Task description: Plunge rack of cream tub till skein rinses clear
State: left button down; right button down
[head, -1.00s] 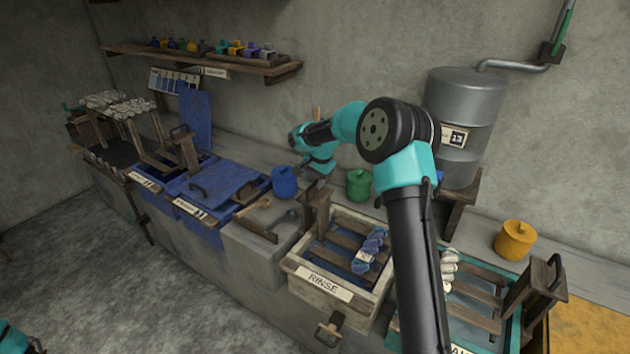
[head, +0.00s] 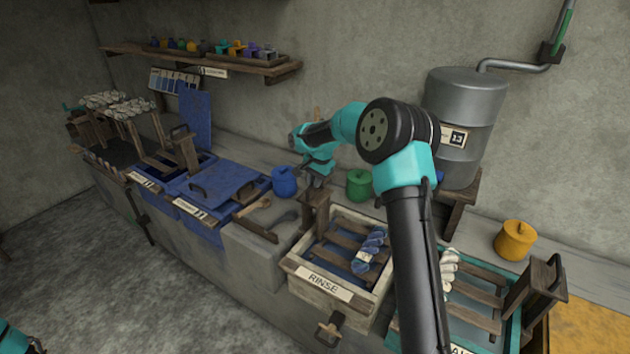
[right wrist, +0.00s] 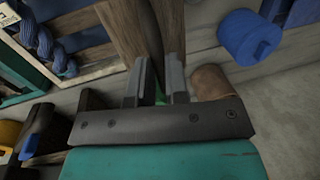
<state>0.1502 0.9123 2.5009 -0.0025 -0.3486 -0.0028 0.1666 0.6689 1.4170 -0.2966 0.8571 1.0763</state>
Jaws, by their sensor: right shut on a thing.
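The cream tub (head: 312,292) labelled RINSE stands in the bench at centre. Its wooden rack has slats across the tub and an upright handle post (head: 316,212) at the back left. A blue and pale twisted skein (head: 369,251) lies over the slats; part of it also shows in the right wrist view (right wrist: 45,42). My right gripper (head: 316,178) is at the top of the post. In the right wrist view its fingers (right wrist: 157,75) are shut on the wooden handle. My left gripper is out of view.
A teal tub (head: 515,330) with a white skein stands to the right. Blue tubs (head: 205,225) stand to the left. A blue pot (head: 285,182) and green pot (head: 360,184) stand behind. A grey drum (head: 463,125) stands at the back right.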

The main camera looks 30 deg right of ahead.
jog(key=shift+r, duration=1.7)
jog(key=c, duration=1.4)
grip_release()
jog(key=shift+o, duration=1.4)
jog(key=shift+f, duration=0.1)
jog(key=s+d+r, duration=0.1)
jog(key=s+r, duration=0.2)
jog(key=r, duration=1.4)
jog(key=shift+d, duration=0.25)
